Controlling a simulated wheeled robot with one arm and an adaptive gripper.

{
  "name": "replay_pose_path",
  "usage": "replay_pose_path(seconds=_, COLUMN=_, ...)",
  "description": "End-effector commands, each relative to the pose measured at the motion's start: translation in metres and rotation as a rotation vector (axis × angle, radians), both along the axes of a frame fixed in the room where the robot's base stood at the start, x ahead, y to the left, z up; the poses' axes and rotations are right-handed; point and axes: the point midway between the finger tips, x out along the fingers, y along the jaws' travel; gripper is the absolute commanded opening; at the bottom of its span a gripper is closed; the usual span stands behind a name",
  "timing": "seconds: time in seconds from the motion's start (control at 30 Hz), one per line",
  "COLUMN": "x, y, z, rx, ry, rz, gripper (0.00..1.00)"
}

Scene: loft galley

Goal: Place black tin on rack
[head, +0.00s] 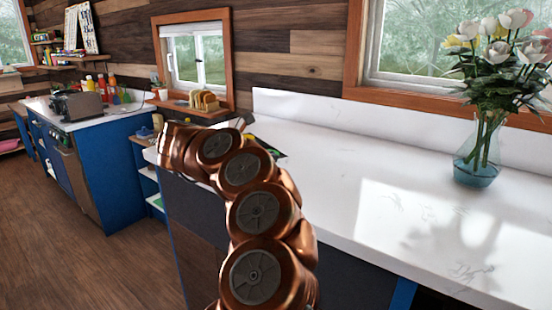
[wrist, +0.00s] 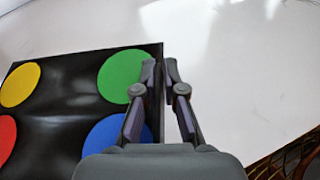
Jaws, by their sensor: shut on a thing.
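A flat black piece with yellow, green, red and blue discs, seemingly the black tin (wrist: 70,95), fills the left of the wrist view. A small part of its dark edge (head: 268,149) shows behind my arm in the head view. My gripper (wrist: 161,70) is shut on the black tin, with the fingers on either side of its right edge. The tin is over the white counter; I cannot tell whether it touches it. A small wooden rack (head: 205,103) with upright slices or plates stands below the small window. My arm hides the gripper in the head view.
A glass vase of flowers (head: 478,160) stands at the right of the white counter (head: 350,165). The counter between it and my arm is clear. A brown lattice object (wrist: 285,158) is at the wrist view's lower right. A toaster (head: 78,105) stands on the left counter.

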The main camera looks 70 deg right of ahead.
Motion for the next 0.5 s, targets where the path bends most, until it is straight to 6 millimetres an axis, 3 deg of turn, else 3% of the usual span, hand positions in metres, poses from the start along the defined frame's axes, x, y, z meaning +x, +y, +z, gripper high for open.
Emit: replay_pose_path(seconds=0.5, x=0.005, y=-0.060, z=-0.003, rx=-0.002, ry=0.000, rz=-0.003, gripper=0.00)
